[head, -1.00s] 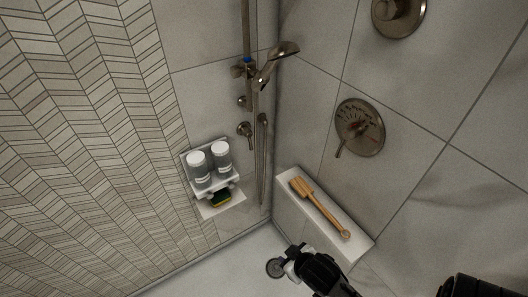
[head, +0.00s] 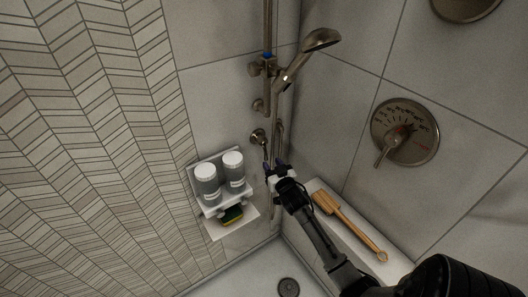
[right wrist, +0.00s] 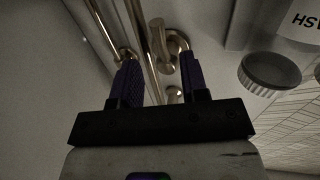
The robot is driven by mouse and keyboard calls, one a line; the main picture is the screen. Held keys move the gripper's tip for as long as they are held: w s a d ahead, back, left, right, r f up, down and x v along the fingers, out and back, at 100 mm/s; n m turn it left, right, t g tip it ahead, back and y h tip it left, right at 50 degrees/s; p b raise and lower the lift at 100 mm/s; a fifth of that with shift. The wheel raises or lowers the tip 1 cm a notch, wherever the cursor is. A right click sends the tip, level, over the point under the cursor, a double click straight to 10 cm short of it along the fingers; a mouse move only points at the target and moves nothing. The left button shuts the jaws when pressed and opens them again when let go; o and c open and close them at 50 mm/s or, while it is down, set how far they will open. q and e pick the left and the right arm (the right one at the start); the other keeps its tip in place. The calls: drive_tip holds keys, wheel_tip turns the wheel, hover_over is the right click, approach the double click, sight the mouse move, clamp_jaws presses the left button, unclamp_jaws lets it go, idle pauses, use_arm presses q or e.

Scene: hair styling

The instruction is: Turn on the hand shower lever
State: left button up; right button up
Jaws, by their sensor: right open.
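The hand shower lever (head: 258,136) is a small metal valve handle on the tiled wall, below the slide bar, and its lower part is close to my gripper in the head view. In the right wrist view the lever (right wrist: 160,45) shows ahead, between the two dark purple fingers. My right gripper (head: 275,165) is open, with its fingers pointing up toward the lever; it also shows in the right wrist view (right wrist: 159,72). I cannot tell whether a finger touches the lever. The hand shower (head: 309,50) hangs in its holder above. My left gripper is not in view.
A wall shelf (head: 242,220) with two bottles (head: 207,185) and a sponge (head: 232,214) is just left of the gripper. A wooden brush (head: 348,224) lies on the ledge (head: 320,187) to the right. A round dial valve (head: 405,132) is on the right wall.

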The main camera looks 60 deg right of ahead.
sight(266, 156)
drive_tip(key=x, duration=0.8)
drive_tip(key=shift+p, duration=0.35)
drive_tip(key=shift+w+f, duration=0.1)
clamp_jaws()
